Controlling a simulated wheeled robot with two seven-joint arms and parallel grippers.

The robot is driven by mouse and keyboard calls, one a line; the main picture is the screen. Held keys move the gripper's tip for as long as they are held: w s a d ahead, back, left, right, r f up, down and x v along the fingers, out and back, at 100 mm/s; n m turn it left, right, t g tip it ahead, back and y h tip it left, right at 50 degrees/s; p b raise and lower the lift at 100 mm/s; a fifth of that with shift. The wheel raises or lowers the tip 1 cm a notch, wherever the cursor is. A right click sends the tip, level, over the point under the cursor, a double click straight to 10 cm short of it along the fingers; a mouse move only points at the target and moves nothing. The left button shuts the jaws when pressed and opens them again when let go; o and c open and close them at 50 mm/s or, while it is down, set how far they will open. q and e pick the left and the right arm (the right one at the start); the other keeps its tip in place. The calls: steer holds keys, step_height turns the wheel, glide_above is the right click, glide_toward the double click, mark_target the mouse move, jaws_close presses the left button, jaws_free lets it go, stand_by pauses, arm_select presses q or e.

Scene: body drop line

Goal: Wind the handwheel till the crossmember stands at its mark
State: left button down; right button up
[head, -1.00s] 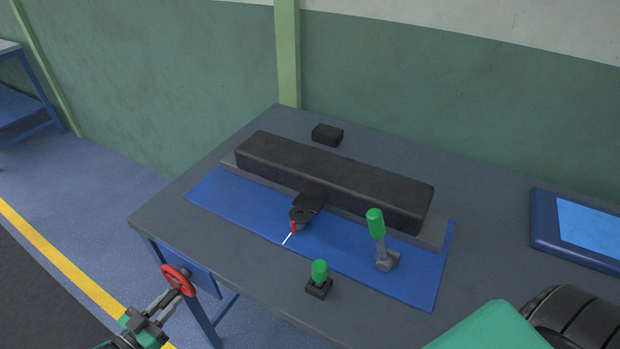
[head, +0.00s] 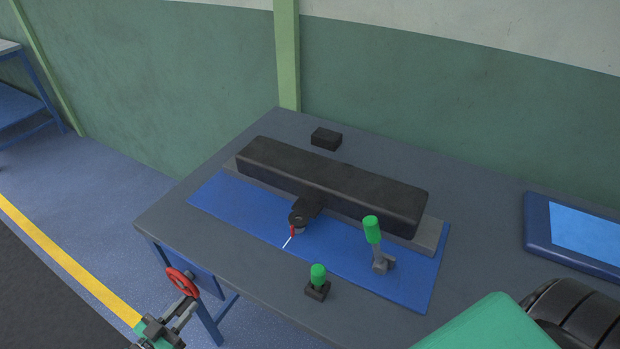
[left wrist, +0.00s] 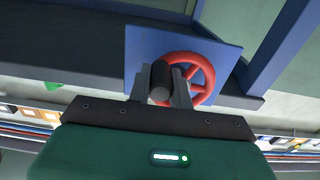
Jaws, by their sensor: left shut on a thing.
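The red handwheel (head: 182,283) stands on a blue panel at the table's left front side. My left gripper (head: 187,306) is at its lower rim. In the left wrist view my left gripper (left wrist: 161,88) has its fingers on either side of the handwheel's dark knob (left wrist: 159,94), shut on it, in front of the red wheel (left wrist: 204,76). The crossmember (head: 335,185) is a long black bar lying along a grey rail. A red pointer (head: 292,231) is under its black front bracket (head: 306,209). A white mark line (head: 287,243) lies on the mat close to the pointer's tip; exact alignment is too small to tell.
On the blue mat (head: 240,213) stands a green-handled lever (head: 372,230). A green-topped switch (head: 318,277) sits at the table's front. A black block (head: 326,138) is behind the crossmember, and a blue-framed panel (head: 535,222) lies at right.

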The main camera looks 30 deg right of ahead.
mark_target(190, 290)
arm_select(q)
steer(key=shift+w+r, duration=0.15)
steer(key=shift+r, duration=0.4)
steer(key=shift+a, duration=0.1)
step_height(190, 290, up, 2)
steer(key=shift+r+p, duration=0.2)
steer(key=shift+p, duration=0.95)
steer(key=shift+s+r, duration=0.2)
steer(key=shift+s, duration=0.05)
steer(key=shift+f, duration=0.2)
